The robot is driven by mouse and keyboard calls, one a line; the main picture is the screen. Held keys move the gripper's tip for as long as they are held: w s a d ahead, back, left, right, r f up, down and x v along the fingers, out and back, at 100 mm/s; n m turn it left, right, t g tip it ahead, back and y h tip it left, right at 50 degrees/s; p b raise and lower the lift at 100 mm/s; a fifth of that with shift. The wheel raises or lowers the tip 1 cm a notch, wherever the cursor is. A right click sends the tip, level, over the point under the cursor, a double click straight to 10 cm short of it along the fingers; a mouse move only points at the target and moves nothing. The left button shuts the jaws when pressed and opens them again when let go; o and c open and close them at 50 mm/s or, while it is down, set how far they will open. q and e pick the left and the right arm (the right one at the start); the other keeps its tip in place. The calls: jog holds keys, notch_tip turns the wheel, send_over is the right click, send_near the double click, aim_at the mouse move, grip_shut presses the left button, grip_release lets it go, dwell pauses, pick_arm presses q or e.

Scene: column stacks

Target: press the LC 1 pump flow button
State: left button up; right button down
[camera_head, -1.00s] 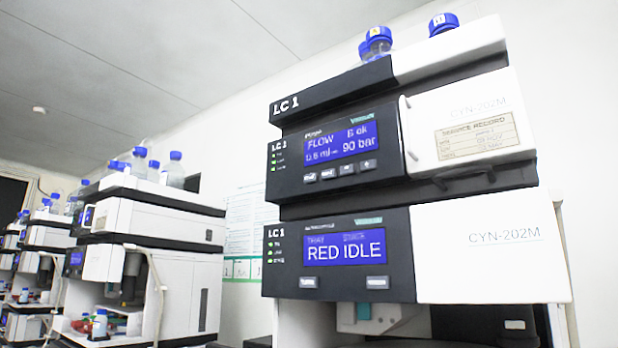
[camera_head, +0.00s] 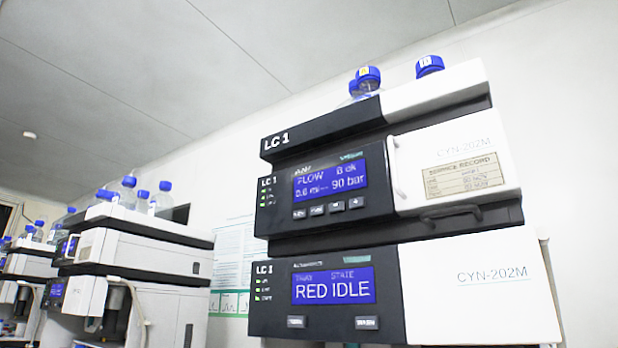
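The LC 1 stack (camera_head: 277,139) stands at the right in the head view. Its upper module is the pump (camera_head: 283,218), with a blue screen (camera_head: 330,181) reading FLOW and 90 bar. A row of several small grey buttons (camera_head: 337,207) sits under that screen; their labels are too blurred to read surely. The lower module has a screen (camera_head: 333,286) reading RED IDLE, with two buttons (camera_head: 367,323) below it. Neither of my grippers shows in the view.
Blue-capped bottles (camera_head: 367,80) stand on top of the stack. More instrument stacks (camera_head: 137,244) with bottles stand at the left. A handle (camera_head: 451,213) sticks out below the pump's white door. A printed sheet (camera_head: 233,262) hangs on the wall between stacks.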

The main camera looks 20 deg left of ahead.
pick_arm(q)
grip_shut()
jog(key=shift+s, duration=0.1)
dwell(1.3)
